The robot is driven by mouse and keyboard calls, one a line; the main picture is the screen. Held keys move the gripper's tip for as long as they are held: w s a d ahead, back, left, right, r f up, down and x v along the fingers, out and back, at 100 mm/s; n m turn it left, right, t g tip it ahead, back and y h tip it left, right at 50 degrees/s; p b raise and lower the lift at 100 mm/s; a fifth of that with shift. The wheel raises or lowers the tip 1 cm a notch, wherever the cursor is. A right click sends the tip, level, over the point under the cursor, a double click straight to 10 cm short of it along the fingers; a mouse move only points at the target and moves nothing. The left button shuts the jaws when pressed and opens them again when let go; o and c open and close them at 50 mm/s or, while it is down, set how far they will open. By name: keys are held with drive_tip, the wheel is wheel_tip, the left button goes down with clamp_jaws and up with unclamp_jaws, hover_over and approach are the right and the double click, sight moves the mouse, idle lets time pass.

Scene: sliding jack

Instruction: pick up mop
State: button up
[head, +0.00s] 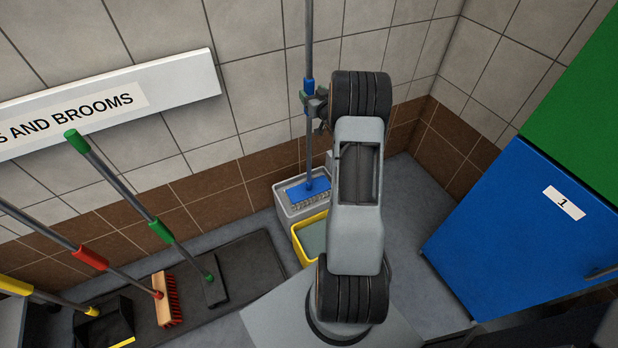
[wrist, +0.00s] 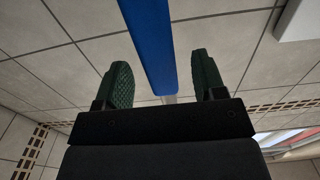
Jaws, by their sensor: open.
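The mop (head: 309,140) stands upright near the wall, with a grey pole, a blue grip sleeve and a blue head. Its head rests in a grey bucket (head: 288,206). My gripper (head: 308,101) is at the height of the blue sleeve, next to the pole. In the wrist view, the blue sleeve (wrist: 149,45) passes between the two green fingers of my gripper (wrist: 160,82). The fingers are apart, with a gap on both sides of the sleeve. The sleeve lies nearer the left finger. My own arm covers part of the area right of the mop.
A yellow bucket (head: 310,240) stands in front of the grey one. A green-handled tool (head: 160,230), a red-handled broom (head: 90,257) and a yellow-handled dustpan (head: 103,322) stand at the left on a dark mat (head: 255,268). A blue cabinet (head: 520,235) stands at the right. A white sign board (head: 180,80) is on the wall.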

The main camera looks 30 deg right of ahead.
drive_tip(key=shift+w+d+p, duration=0.15)
drive_tip(key=shift+w+p, duration=0.1)
drive_tip(key=shift+w, duration=0.9)
drive_tip(key=shift+w+d+p, duration=0.15)
drive_tip(key=shift+w+p, duration=0.05)
drive_tip(key=shift+w, duration=0.9)
drive_tip(key=shift+r, duration=0.15)
clamp_jaws()
